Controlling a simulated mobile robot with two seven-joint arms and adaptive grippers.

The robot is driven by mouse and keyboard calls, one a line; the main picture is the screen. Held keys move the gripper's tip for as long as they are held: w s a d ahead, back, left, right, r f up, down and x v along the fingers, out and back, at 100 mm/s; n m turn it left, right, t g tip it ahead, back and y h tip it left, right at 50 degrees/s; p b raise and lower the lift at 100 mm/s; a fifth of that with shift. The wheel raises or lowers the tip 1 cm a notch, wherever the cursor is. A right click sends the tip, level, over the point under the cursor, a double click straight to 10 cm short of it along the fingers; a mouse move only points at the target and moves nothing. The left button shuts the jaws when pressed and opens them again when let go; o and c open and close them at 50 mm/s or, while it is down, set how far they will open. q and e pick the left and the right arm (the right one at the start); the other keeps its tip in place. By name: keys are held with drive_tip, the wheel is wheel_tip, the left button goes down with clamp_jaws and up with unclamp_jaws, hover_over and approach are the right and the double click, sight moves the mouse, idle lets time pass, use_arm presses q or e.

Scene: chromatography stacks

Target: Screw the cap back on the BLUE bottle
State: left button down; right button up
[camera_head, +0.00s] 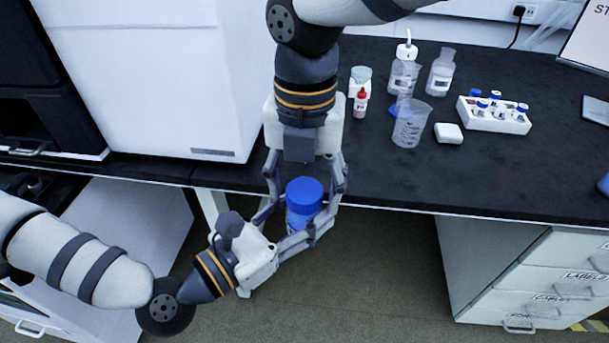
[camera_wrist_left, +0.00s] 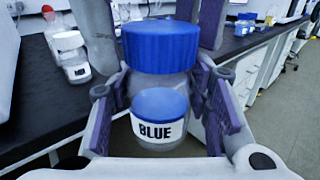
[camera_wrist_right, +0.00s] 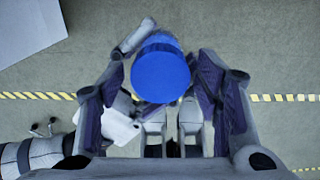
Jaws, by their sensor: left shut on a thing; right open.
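The BLUE bottle (camera_wrist_left: 158,132) is clear, with a white label reading BLUE. It stands upright in the air in front of the bench edge, between the fingers of my left gripper (camera_head: 297,232), which is shut on it. The blue cap (camera_head: 304,190) sits level on top of the bottle; it also shows in the left wrist view (camera_wrist_left: 160,45) and from above in the right wrist view (camera_wrist_right: 160,72). I cannot tell how tightly it is seated. My right gripper (camera_wrist_right: 160,90) is open, its fingers on either side of the cap with gaps visible.
The black bench (camera_head: 400,180) holds a red-capped dropper bottle (camera_head: 361,103), a beaker (camera_head: 410,125), a wash bottle (camera_head: 403,75), a clear bottle (camera_head: 440,72) and a white vial rack (camera_head: 494,117). A large white instrument (camera_head: 150,80) stands left. Drawers (camera_head: 540,285) are under the bench at right.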

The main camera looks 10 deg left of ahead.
drive_tip(key=c, duration=1.2)
drive_tip(key=o, duration=1.3)
drive_tip(key=shift+r, duration=0.1)
drive_tip(key=shift+r, duration=2.2)
drive_tip(key=o, duration=0.5)
drive_tip(key=shift+o, duration=0.2)
wheel_tip(320, 180, up, 12)
